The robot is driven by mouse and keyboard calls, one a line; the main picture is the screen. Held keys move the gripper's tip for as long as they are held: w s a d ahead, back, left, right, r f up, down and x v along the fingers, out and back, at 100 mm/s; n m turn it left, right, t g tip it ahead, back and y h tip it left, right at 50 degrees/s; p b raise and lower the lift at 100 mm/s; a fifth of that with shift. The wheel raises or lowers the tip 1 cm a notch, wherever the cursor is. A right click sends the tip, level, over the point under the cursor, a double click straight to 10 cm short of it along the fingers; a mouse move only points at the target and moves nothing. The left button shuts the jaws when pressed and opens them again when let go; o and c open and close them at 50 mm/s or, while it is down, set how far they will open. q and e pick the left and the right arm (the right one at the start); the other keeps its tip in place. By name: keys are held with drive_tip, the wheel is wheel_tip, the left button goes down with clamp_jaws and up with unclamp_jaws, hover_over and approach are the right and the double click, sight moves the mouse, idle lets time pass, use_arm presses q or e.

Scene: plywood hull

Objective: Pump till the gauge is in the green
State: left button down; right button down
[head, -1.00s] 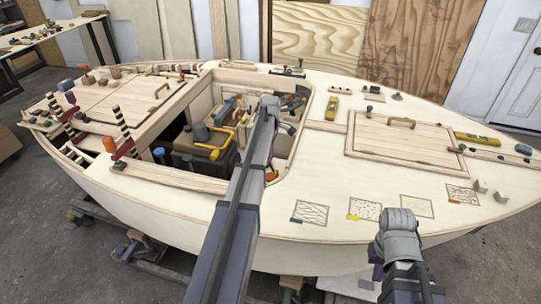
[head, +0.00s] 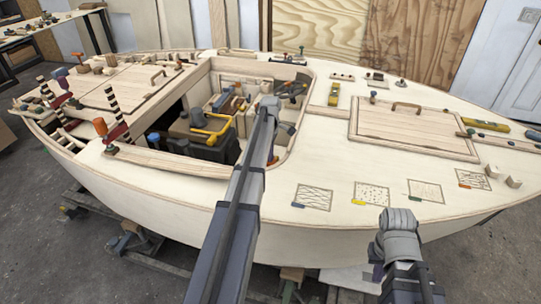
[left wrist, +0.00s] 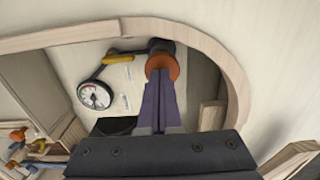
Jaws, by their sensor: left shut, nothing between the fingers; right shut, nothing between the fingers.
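The round pressure gauge (left wrist: 95,96) shows in the left wrist view, with a white face, dark rim and coloured marks. Its needle is too small to read surely. Beside it, a yellow-and-dark lever (left wrist: 122,57) runs to a dark cylinder with an orange collar (left wrist: 162,66). My left gripper (left wrist: 161,78) is shut and empty, its fingertips overlapping the collar in the picture; I cannot tell whether they touch. In the head view my left gripper (head: 284,98) reaches into the cockpit opening. My right gripper (head: 399,218) is shut and empty beside the hull's near edge.
The pale plywood hull (head: 230,222) fills the view. The cockpit rim (left wrist: 220,62) curves close around my left gripper. In the cockpit lies a yellow bar (head: 213,130) on a box. A hatch (head: 412,133) and several small items sit on the deck.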

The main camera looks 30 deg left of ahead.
use_arm(q)
wheel_tip(320, 180, down, 4)
drive_tip(key=b, duration=0.4)
drive_tip(key=shift+f, duration=0.1)
drive_tip(key=shift+s, duration=0.1)
drive_tip(key=shift+d, duration=0.1)
drive_tip(key=shift+r+p, duration=0.4)
drive_tip(key=shift+r, duration=0.05)
wheel_tip(320, 180, up, 14)
drive_tip(key=p, duration=1.3)
drive_tip(key=shift+f, duration=0.25)
